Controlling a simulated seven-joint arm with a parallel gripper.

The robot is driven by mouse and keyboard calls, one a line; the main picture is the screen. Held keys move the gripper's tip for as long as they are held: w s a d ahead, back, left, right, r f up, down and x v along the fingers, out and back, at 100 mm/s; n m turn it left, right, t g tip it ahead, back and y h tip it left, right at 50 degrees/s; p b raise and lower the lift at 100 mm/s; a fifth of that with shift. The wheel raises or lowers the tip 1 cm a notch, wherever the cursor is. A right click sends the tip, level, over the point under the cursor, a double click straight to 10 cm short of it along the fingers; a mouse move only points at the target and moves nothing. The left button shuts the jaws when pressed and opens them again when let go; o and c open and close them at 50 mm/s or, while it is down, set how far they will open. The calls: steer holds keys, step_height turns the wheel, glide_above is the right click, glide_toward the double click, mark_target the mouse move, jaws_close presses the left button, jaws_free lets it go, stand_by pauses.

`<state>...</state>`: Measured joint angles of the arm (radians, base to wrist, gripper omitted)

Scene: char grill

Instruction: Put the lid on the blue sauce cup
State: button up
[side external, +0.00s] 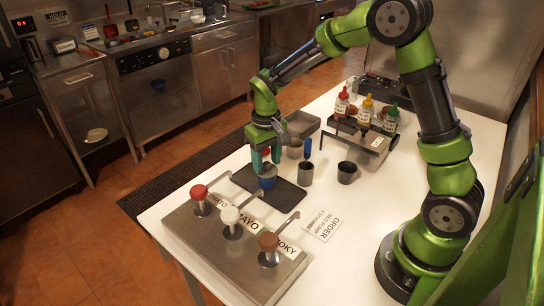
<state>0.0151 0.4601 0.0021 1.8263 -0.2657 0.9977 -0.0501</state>
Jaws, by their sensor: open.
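The blue sauce cup (267,180) stands upright on a black tray (289,193) on the white table. My gripper (266,166) points down directly above the cup, with its teal fingers apart at the cup's rim. I cannot tell whether the fingertips touch the cup. A small red patch shows between the fingers, too small to identify. I cannot make out a separate lid; the top of the cup is partly hidden by the fingers.
A steel pump station (235,246) stands in front. An order card (323,224) lies flat.

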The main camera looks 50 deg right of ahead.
step_height(320, 180, up, 24)
stand_by(1.1)
steer(key=s+a+f+t+y, duration=0.1)
steer(key=s+a+f+t, duration=0.1)
steer(key=s, duration=0.7)
steer(key=s+a+f+m+t+y, duration=0.1)
steer(key=s+f+t, duration=0.3)
steer(key=s, duration=0.5)
steer(key=shift+a+f+t, duration=0.2)
steer(key=shift+a+t, duration=0.2)
steer(key=shift+t, duration=0.2)
stand_by(0.3)
